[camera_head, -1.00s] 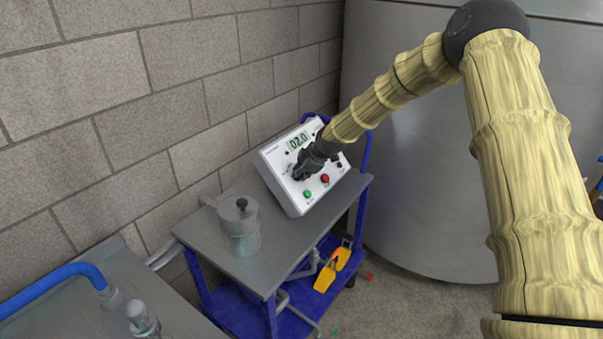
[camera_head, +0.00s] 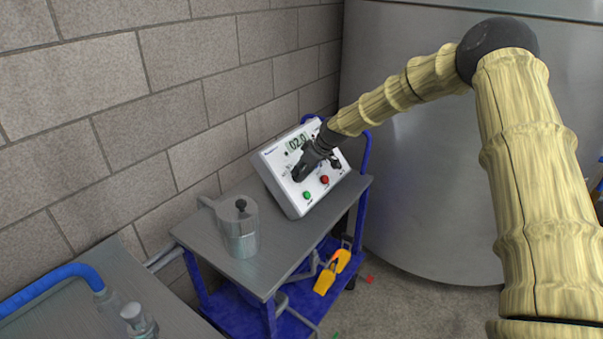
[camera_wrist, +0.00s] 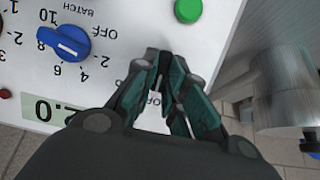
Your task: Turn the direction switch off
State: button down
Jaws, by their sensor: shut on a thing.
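The white control box (camera_head: 286,196) stands tilted on the cart, with its panel facing up and outward. My gripper (camera_head: 299,173) is at the panel, left of the red button. In the wrist view my gripper (camera_wrist: 168,62) has its fingertips close together at the panel (camera_wrist: 112,70), beside the green button (camera_wrist: 188,10). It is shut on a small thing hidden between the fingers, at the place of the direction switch. Part of an "OFF" label shows between the fingers. I cannot see which way the switch points.
A blue batch knob (camera_wrist: 63,43) sits close beside the fingers. The panel also has a display (camera_head: 297,142), a green button (camera_head: 307,195) and a red button (camera_head: 324,180). A metal pot (camera_head: 240,232) stands on the cart top (camera_head: 272,272). A large steel tank (camera_head: 430,180) is behind.

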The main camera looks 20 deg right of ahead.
jog(key=shift+s+f, duration=0.1)
jog(key=shift+f, duration=0.05)
jog(key=c, duration=1.5)
grip_release()
jog(key=shift+o, duration=0.2)
jog(key=v, duration=1.1)
jog(key=shift+d+r, duration=0.2)
jog(key=shift+r, duration=0.15)
